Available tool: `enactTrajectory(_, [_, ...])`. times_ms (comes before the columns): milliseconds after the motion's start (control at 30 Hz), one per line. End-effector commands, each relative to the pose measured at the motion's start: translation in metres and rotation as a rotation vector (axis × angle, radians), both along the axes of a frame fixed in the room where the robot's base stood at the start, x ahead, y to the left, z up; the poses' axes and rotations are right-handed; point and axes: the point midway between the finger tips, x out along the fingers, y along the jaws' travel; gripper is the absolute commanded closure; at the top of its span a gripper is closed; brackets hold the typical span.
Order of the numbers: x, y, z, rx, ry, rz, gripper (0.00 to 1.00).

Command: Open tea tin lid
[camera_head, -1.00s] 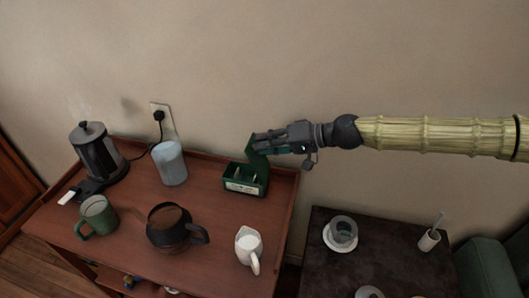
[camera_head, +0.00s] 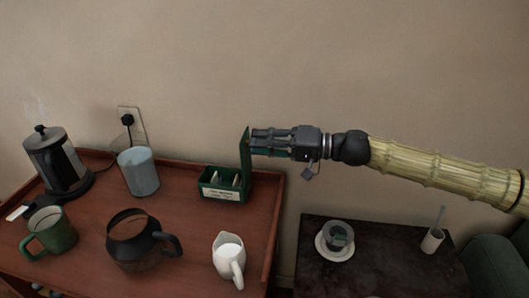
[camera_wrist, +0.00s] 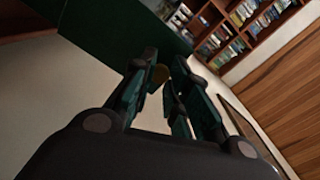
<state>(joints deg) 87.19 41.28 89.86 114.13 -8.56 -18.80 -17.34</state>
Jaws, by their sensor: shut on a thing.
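The green tea tin (camera_head: 222,193) stands at the right rear of the wooden table, its top uncovered and divided compartments showing. Its green lid (camera_head: 245,160) stands about upright at the tin's right side. My gripper (camera_head: 254,142) reaches in from the right, with its fingertips at the lid's upper part. In the wrist view, the lid is a dark green panel (camera_wrist: 110,25) beyond the fingers. The hinge is too small to make out.
A kettle (camera_head: 58,160), a bluish canister (camera_head: 138,172), a green mug (camera_head: 50,232), a coffee pot (camera_head: 135,240) and a white pitcher (camera_head: 229,258) stand left and in front. A dark side table (camera_head: 375,272) with a cup is at right. The wall is close behind.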

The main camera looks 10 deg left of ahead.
Motion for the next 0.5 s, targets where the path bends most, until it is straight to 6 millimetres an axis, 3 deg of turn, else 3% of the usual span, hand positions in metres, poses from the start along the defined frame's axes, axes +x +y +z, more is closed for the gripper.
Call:
enactTrajectory(33, [-0.0003, 0.0011, -0.0064, 0.01, 0.002, 0.003, 1.0])
enactTrajectory(500, [-0.0025, 0.0058, -0.0033, 0.057, 0.004, 0.019, 1.0])
